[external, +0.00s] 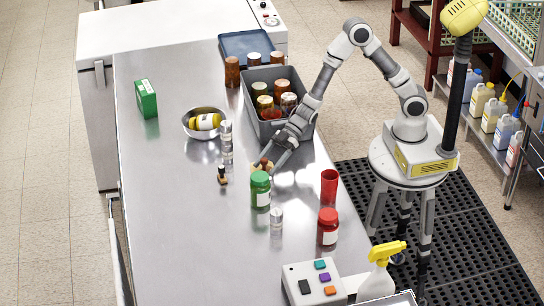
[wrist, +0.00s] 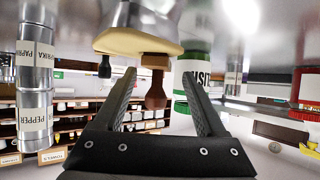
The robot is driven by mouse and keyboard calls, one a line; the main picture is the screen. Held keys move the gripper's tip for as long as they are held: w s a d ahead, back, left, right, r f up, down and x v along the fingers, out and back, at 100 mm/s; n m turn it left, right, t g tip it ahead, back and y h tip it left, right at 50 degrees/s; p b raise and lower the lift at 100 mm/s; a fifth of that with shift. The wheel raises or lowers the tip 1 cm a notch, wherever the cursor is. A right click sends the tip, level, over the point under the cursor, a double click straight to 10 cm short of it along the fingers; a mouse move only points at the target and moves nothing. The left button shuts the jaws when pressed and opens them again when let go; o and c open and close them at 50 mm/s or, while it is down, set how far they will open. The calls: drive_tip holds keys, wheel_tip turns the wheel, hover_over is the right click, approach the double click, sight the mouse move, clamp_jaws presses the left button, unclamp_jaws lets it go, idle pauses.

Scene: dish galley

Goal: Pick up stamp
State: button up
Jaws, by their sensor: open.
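A stamp with a brown turned handle and a light wooden base stands on the steel counter. In the wrist view, which looks upside down, its handle (wrist: 155,92) shows between my open fingers. In the external view, this stamp (external: 262,164) is partly hidden by my gripper (external: 270,164) and the green jar. My gripper also shows in the wrist view (wrist: 159,75), open and empty, its fingers either side of the handle. I cannot tell whether they touch it. A second, black-handled stamp (external: 222,177) stands to the left and also shows in the wrist view (wrist: 105,68).
A green jar (external: 260,190) stands close to my gripper. Stacked tins (external: 227,142) and a metal bowl (external: 190,130) with a yellow jar are left and behind. A grey bin (external: 250,98) of jars, red canister (external: 329,184) and red jar (external: 327,230) also stand on the counter.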

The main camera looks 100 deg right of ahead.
sight(265, 159)
drive_tip(key=shift+x, duration=0.8)
clamp_jaws()
wheel_tip(265, 159, up, 9)
drive_tip(key=p, duration=0.3)
drive_tip(key=shift+s+r, duration=0.1)
drive_tip(key=s+d+r+m+t+h+p, duration=0.15)
drive_tip(key=s+d, duration=0.25)
drive_tip(key=d, duration=0.6)
drive_tip(key=shift+m+g+h, duration=0.25)
drive_tip(key=shift+m, duration=0.1)
drive_tip(key=w+a+f, duration=0.1)
drive_tip(key=a+f, duration=0.1)
drive_tip(key=a, duration=0.1)
drive_tip(key=w+a+f+b, duration=0.1)
drive_tip(key=w+a+f, duration=0.1)
drive_tip(key=a, duration=0.1)
drive_tip(key=w+a+f+b, duration=0.1)
drive_tip(key=a+f, duration=0.1)
drive_tip(key=a, duration=0.1)
drive_tip(key=shift+w+a+f, duration=0.15)
drive_tip(key=shift+a, duration=0.15)
drive_tip(key=shift+f+b, duration=0.4)
drive_tip(key=shift+f, duration=1.6)
